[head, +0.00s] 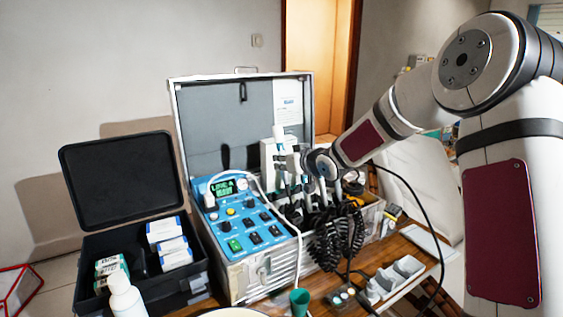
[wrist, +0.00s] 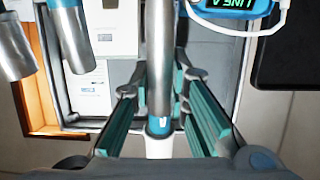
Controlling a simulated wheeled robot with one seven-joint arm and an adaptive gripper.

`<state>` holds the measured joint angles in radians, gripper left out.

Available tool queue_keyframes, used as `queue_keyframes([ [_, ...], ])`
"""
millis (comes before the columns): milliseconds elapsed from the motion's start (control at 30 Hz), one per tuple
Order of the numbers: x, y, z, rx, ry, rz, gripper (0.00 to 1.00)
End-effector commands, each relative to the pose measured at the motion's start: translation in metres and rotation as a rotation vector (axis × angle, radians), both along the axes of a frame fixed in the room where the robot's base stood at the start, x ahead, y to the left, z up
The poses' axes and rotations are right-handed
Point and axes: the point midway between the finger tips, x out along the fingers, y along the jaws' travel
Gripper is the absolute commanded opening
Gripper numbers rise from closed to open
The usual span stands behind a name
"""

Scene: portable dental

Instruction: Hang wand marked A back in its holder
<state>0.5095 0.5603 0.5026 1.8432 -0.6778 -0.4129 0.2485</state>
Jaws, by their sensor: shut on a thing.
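My gripper (head: 290,163) is over the open metal case, near its row of tools. In the wrist view its teal-padded fingers (wrist: 160,88) are shut on a silver wand (wrist: 158,52) with a white end and a blue mark. The letter on this wand cannot be read. Two other silver wands (wrist: 72,38) (wrist: 14,48) stand beside it in the wrist view. In the head view the tool row, with black coiled hoses (head: 322,245), is partly hidden by my gripper. I cannot make out the empty holder or whether the wand touches it.
The blue control panel (head: 238,215) has a green display reading LINE A. An open black box (head: 85,272) with small cartons stands left. A white bottle (head: 125,297) and green cup (head: 299,301) are in front. A cable and grey tray (head: 395,276) lie right.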

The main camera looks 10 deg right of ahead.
Motion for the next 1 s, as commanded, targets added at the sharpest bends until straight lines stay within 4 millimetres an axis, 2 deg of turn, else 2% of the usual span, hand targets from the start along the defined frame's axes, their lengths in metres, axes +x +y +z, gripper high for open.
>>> queue_keyframes([
  [300, -0.008, -0.003, -0.03, -0.001, 0.003, -0.001, 0.0],
  [467, -0.009, -0.003, -0.026, -0.001, 0.002, -0.001, 0.0],
  [1000, -0.014, -0.005, -0.032, -0.001, 0.002, -0.001, 0.0],
])
